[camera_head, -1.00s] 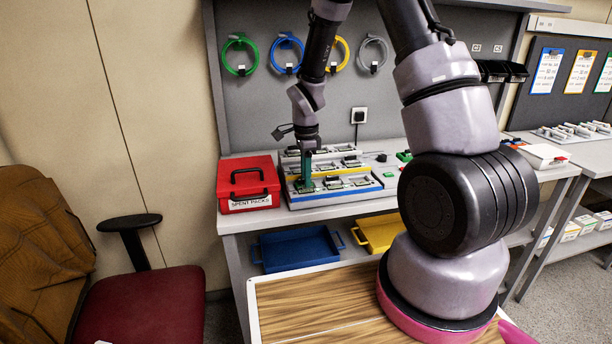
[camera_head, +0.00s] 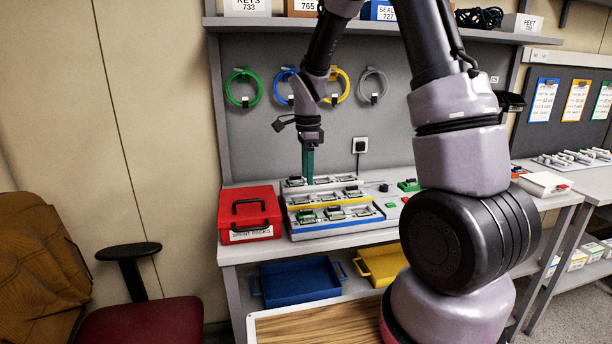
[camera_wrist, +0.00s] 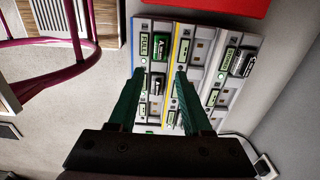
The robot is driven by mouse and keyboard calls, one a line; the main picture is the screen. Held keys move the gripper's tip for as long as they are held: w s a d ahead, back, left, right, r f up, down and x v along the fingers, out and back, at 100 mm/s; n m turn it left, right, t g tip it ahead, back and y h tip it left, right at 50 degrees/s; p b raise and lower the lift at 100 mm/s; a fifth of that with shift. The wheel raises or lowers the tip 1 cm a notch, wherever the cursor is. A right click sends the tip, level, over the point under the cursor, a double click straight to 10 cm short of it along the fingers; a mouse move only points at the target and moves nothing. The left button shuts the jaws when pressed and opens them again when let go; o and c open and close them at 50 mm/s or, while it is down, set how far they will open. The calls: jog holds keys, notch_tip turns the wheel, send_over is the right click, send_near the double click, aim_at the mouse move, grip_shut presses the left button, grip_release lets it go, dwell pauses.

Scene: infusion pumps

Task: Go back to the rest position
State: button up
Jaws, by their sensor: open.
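My gripper (camera_head: 308,163) hangs pointing down above the rack of pumps on the bench, with its green fingers clear of the rack. In the wrist view my gripper (camera_wrist: 157,95) shows its two green fingers spread apart with nothing held between them. The stepped pump rack (camera_head: 362,223) has rows edged in blue and yellow, with several small modules seated in it. The rack also shows in the wrist view (camera_wrist: 170,38), beyond the fingertips.
A red box labelled "SPENT PACKS" (camera_head: 248,212) stands left of the rack. A blue tray (camera_head: 298,282) and a yellow tray (camera_head: 383,264) sit on the lower shelf. Coloured cable loops (camera_head: 242,88) hang on the back panel. A chair (camera_head: 140,322) stands at the lower left.

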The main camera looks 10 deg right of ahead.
jog(key=s+d+r+n+t+y, duration=0.1)
jog(key=s+d+r+n+t, duration=0.15)
jog(key=s+r, duration=0.4)
jog(key=s+d+r+n+t, duration=0.1)
jog(key=s+r+n, duration=0.25)
jog(key=r, duration=0.65)
jog(key=s+d+r+n+t, duration=0.1)
jog(key=s+r+n+t, duration=0.1)
jog(key=s, duration=0.4)
jog(key=s+r+n+t+y, duration=0.1)
jog(key=s+r+n, duration=0.4)
jog(key=s, duration=0.1)
jog(key=shift+s+d+n+t, duration=0.15)
jog(key=shift+d+n+t, duration=0.2)
jog(key=shift+d+n, duration=0.05)
dwell(0.4)
